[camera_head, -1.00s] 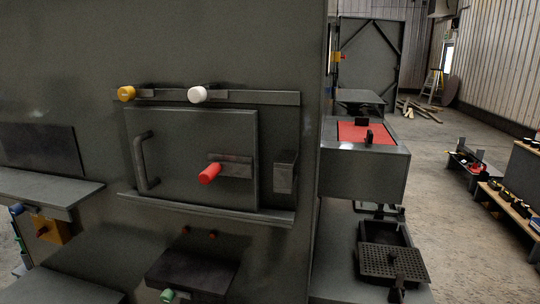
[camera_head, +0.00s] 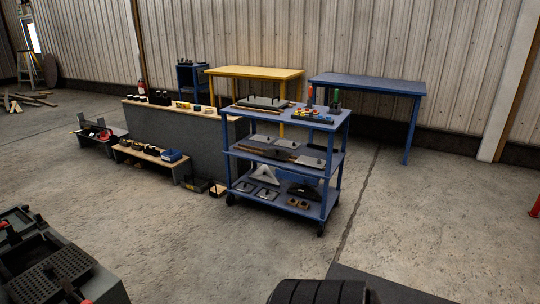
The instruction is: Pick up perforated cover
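A dark perforated cover (camera_head: 58,270) lies at the bottom left corner of the head view, on or beside a dark tray or bench unit (camera_head: 98,284). It is partly cut off by the picture's edge. A handle-like part with a reddish end stands close to it at the lower edge.
A blue three-shelf cart (camera_head: 283,207) holding plates and small parts stands mid-floor. Behind it are a grey partition (camera_head: 190,135), a yellow table (camera_head: 254,72) and a blue table (camera_head: 366,84). A low bench (camera_head: 150,158) stands left of the cart. Concrete floor lies open in front.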

